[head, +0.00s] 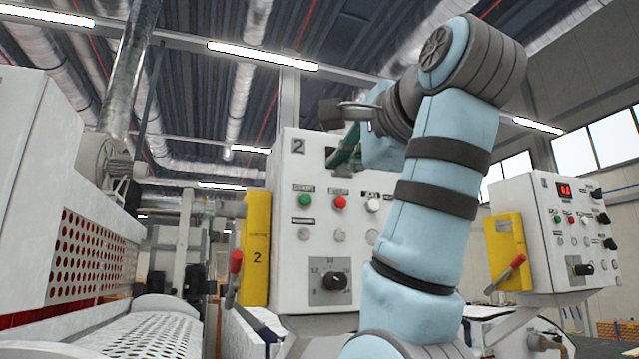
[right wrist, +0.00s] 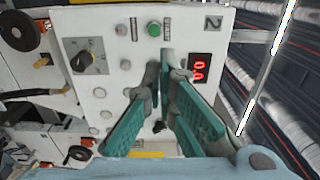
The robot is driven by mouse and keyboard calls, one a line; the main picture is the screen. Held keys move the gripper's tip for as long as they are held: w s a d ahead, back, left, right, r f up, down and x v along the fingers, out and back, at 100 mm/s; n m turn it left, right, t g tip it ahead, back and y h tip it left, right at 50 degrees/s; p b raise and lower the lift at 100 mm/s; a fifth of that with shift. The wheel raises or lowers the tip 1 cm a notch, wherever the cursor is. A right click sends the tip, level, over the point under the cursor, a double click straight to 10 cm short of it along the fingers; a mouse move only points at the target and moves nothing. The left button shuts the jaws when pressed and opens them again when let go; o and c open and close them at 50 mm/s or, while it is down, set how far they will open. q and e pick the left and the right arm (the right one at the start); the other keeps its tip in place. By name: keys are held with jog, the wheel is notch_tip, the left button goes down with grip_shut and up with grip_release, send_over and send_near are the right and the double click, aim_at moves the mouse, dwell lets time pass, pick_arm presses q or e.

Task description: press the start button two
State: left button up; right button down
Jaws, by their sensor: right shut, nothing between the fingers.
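The control panel marked 2 (head: 285,165) stands in the middle of the head view. Its green start button (head: 304,200) is at the upper left, with a red button (head: 340,203) and a white button (head: 373,205) to its right. My right gripper (head: 344,156) is shut and empty, above the red button in the picture and over the display area. In the right wrist view the panel appears turned sideways. The green button (right wrist: 153,29) shows just above the tips of my teal fingers (right wrist: 165,65); the red button is hidden there. Contact is not visible. My left gripper is out of view.
A yellow box marked 2 (head: 256,250) with a red-handled lever (head: 236,262) is left of the panel. A second panel (head: 560,225) stands at right. A perforated machine guard (head: 90,255) is at left. The dial (head: 332,281) sits low on panel 2.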

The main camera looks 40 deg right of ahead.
jog(key=w, duration=0.1)
jog(key=p, duration=0.3)
send_near(305, 197)
jog(key=w, duration=0.2)
jog(key=x, duration=0.1)
jog(key=p+x, duration=0.1)
jog(key=x, duration=0.1)
jog(key=p+x, duration=0.1)
jog(key=shift+d+r, duration=0.25)
jog(key=shift+d, duration=0.2)
jog(key=shift+w+d+f, duration=0.1)
jog(key=shift+w, duration=0.15)
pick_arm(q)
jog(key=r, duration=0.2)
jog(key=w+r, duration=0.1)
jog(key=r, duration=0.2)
pick_arm(e)
jog(key=shift+w+f, duration=0.1)
jog(key=shift+w, duration=0.15)
